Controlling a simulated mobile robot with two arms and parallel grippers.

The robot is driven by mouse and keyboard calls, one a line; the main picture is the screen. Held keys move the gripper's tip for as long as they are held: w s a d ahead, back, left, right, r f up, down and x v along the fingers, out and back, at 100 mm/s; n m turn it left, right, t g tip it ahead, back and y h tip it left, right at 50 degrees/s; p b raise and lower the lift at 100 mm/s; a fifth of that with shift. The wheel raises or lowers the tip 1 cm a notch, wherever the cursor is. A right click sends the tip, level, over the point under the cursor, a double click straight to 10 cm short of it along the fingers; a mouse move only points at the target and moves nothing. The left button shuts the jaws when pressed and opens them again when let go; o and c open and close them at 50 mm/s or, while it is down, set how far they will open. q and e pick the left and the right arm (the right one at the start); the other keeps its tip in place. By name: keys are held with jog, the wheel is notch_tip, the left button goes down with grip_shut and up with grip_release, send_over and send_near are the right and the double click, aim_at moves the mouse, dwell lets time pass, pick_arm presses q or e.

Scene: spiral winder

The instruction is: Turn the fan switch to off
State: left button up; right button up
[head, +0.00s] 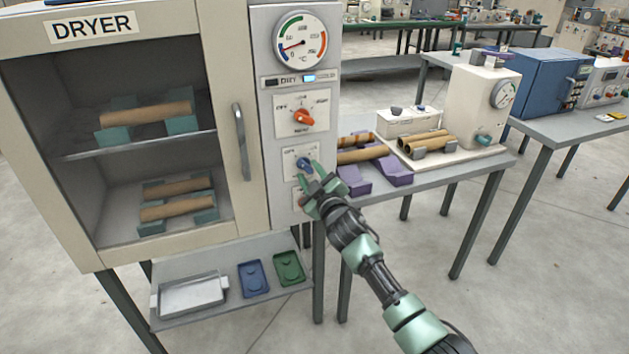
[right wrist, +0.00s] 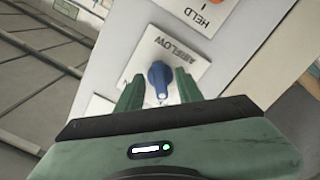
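The dryer (head: 262,214) stands at the left with a control panel on its right side. A blue knob (head: 305,165) sits on a white plate midway down that panel. In the right wrist view the blue knob (right wrist: 159,80) is on a plate lettered AIRFLOW; I cannot make out its setting. My right gripper (head: 312,182) is at this knob. In the right wrist view its two green fingers (right wrist: 160,92) are apart, one on each side of the knob, with what looks like a small gap. My left gripper is not in view.
An orange knob (head: 303,117) and a round gauge (head: 300,43) are higher on the panel. The glass door has an upright handle (head: 241,141). A table (head: 475,168) with brown tubes, purple holders and a white machine (head: 478,105) stands right of the dryer.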

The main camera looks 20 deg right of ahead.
jog(key=s, duration=0.6)
jog(key=shift+s, duration=0.3)
jog(key=shift+d, duration=0.1)
jog(key=s+d+f+m+g, duration=0.1)
jog(key=s+f+g, duration=0.3)
jog(key=f, duration=1.1)
jog(key=s+f+m+g, duration=0.15)
jog(key=s+f, duration=0.45)
jog(key=f, duration=0.9)
jog(key=s+f+m+g, duration=0.2)
jog(key=s+f+g, duration=0.3)
jog(key=s+f, duration=1.3)
jog(key=s+f+g, duration=0.2)
jog(key=s+f, duration=0.2)
jog(key=s, duration=0.7)
jog(key=s+f+m+g, duration=0.1)
jog(key=s+f, duration=0.3)
jog(key=s, duration=0.7)
jog(key=s+f+g, duration=0.3)
jog(key=s+f, duration=0.2)
jog(key=s, duration=0.7)
jog(key=shift+a+m+h, duration=0.3)
jog(key=shift+m, duration=0.05)
jog(key=shift+g, duration=0.25)
